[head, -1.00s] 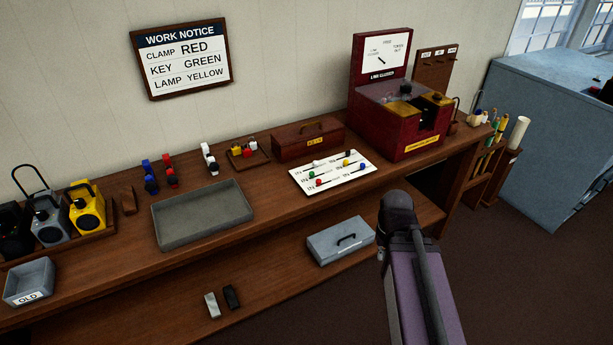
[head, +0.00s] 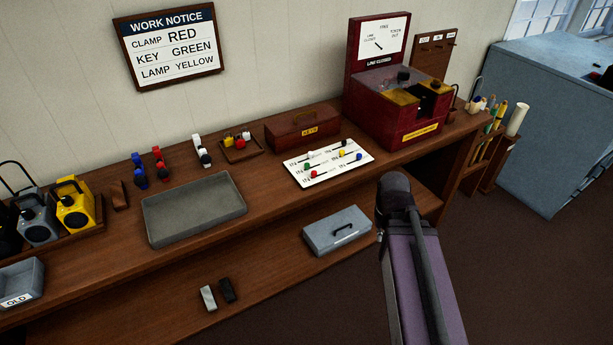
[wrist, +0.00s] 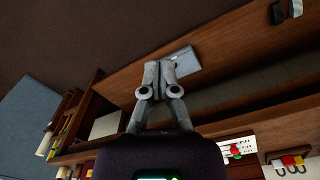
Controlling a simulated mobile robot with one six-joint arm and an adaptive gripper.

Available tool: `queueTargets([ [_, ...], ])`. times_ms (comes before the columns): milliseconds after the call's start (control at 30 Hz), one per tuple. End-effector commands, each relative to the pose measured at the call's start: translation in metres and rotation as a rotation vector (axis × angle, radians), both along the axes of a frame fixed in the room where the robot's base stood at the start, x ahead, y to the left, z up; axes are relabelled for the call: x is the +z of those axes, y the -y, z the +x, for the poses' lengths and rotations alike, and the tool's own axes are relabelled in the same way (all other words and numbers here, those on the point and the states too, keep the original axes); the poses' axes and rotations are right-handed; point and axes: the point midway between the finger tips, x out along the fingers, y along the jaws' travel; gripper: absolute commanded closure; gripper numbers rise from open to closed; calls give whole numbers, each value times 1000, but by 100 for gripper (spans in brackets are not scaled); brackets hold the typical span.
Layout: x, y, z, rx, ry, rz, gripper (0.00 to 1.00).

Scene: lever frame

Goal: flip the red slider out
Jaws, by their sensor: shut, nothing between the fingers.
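A white panel (head: 299,181) lies on the upper bench top, carrying several coloured knobs on dark slots. The red slider (head: 312,174) is the red knob near the panel's front edge. The panel also shows partly in the wrist view (wrist: 230,140), upside down at the lower right. My gripper (wrist: 160,66) is in the wrist view with its fingers together and nothing between them. It is apart from the panel. In the head view my arm stands right of the panel and the fingers are hidden.
A dark red machine (head: 398,113) stands right of the panel, and a brown key box (head: 302,130) behind it. A grey tray (head: 193,223) lies to the left. A grey case (head: 337,231) sits on the lower shelf. Open floor lies at the right front.

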Motion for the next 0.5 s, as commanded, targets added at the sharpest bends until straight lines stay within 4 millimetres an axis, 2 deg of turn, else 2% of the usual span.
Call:
queueTargets([
  [267, 2, -30, 38, 367, 18, -123, 100],
  [500, 8, -79, 80, 852, 10, -297, 100],
])
